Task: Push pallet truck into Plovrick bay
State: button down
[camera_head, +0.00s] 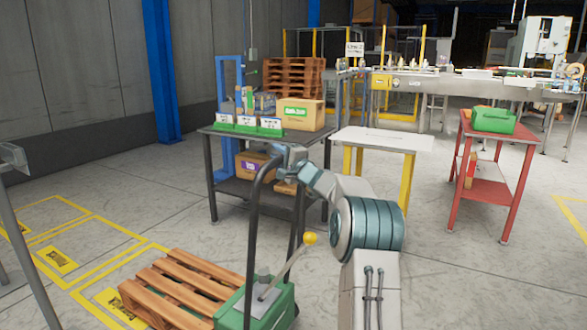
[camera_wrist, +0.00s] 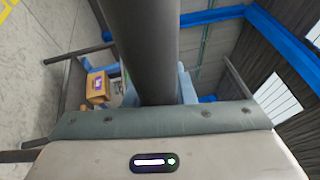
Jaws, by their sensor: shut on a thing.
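The green pallet truck (camera_head: 235,312) stands at the bottom centre of the head view, with a tall black loop handle and a yellow-knobbed lever. A wooden pallet (camera_head: 180,285) lies at its left, over where the forks would be; the forks are hidden. My gripper (camera_head: 291,160) is shut on the truck's handle (camera_head: 251,225) near its top. In the wrist view the dark handle bar (camera_wrist: 146,50) runs up between the jaws. Yellow-outlined floor bays (camera_head: 92,243) lie at the left. Their yellow labels are too small to read, so I cannot tell which is Plovrick.
A dark table (camera_head: 232,187) with boxes stands just behind the handle. A white-topped table (camera_head: 382,139) and a red cart (camera_head: 505,133) stand to the right. A grey frame (camera_head: 15,215) is at the left edge. Floor between the bays and the wall is clear.

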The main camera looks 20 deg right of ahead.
jog(key=shift+w+a+f+h+b, duration=0.1)
jog(key=shift+w+a+h+b, duration=0.15)
jog(key=shift+w, duration=0.4)
jog(key=shift+w+a+f+h+b, duration=0.15)
jog(key=shift+w+a+b, duration=0.15)
jog(key=shift+w, duration=0.3)
jog(key=shift+r, duration=0.1)
jog(key=c, duration=1.2)
grip_release()
jog(key=shift+w+d, duration=0.1)
jog(key=shift+d, duration=0.1)
jog(key=v, duration=1.3)
jog(key=shift+s+b, duration=0.3)
jog(key=shift+b, duration=0.05)
jog(key=shift+a, duration=0.1)
jog(key=shift+c, duration=0.2)
